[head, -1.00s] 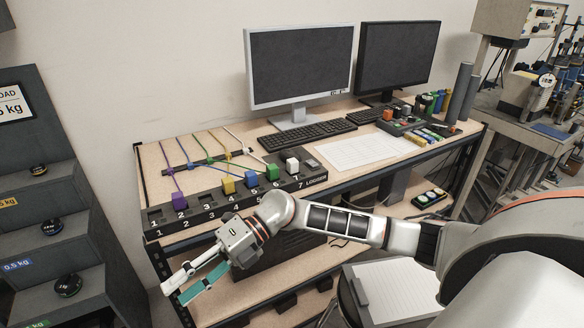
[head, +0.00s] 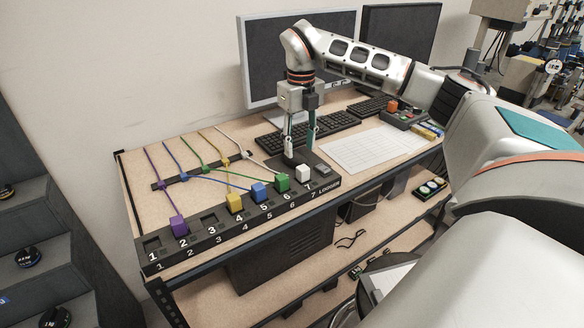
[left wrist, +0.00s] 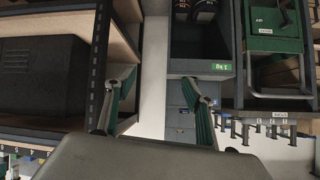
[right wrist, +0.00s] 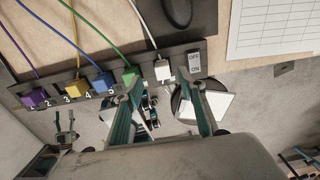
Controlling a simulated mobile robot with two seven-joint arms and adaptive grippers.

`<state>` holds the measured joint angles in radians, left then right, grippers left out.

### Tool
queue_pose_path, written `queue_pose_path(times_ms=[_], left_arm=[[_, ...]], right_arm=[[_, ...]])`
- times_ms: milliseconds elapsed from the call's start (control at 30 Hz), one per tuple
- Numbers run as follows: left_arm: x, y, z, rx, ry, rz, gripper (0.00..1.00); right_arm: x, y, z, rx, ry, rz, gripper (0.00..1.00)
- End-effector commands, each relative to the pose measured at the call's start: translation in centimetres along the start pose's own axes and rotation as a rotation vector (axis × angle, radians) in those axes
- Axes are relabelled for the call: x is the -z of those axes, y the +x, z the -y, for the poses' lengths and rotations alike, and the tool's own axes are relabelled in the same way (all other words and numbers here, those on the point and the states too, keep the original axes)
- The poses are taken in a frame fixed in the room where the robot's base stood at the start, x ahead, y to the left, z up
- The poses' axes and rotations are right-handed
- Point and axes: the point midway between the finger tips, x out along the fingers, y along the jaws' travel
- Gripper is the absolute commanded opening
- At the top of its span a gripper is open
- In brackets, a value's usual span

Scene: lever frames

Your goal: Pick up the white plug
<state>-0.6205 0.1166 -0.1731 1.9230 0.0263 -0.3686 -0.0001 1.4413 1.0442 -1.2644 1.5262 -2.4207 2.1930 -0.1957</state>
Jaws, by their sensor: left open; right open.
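The white plug (head: 303,174) stands in the black numbered strip (head: 218,240), near its right end beside the green plug (head: 282,183). A white cable runs back from the plug in the right wrist view (right wrist: 162,70). My right gripper (head: 301,149) is open and points down above the desk, behind the strip in the head view. In the right wrist view the white plug shows between its spread fingers (right wrist: 165,82), with no contact visible. My left gripper (left wrist: 160,80) is open and empty in the left wrist view, away from the strip.
Blue (head: 259,192), yellow (head: 234,203) and purple (head: 179,226) plugs stand along the strip. A keyboard (head: 330,128) and paper sheet (head: 362,150) lie behind and to the right. Monitors stand at the back.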

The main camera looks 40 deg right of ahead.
Motion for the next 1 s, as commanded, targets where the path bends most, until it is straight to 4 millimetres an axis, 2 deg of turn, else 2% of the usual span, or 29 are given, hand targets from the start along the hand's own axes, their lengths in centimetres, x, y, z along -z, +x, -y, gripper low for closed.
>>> queue_pose_path(times_ms=[100, 233, 633, 967, 1000], left_arm=[[-2.2, -0.9, -0.8, -0.012, -0.004, 0.037, 0.54], [-3.4, -1.3, -1.3, -0.021, -0.002, 0.059, 0.54], [-2.0, -1.0, -0.4, -0.011, 0.010, 0.039, 0.54], [-2.2, -0.9, -0.4, -0.007, 0.000, 0.042, 0.54], [-2.2, -0.9, -0.5, -0.007, -0.002, 0.044, 0.54]], right_arm=[[0.1, 1.2, 0.0, 0.002, 0.001, -0.005, 0.40], [0.2, 2.5, 0.0, 0.001, 0.000, -0.004, 0.40], [1.1, 7.1, 0.3, -0.001, -0.001, -0.005, 0.40], [1.0, 7.7, 0.3, -0.001, -0.001, -0.001, 0.40], [1.0, 7.7, 0.3, -0.001, -0.001, -0.001, 0.30]])
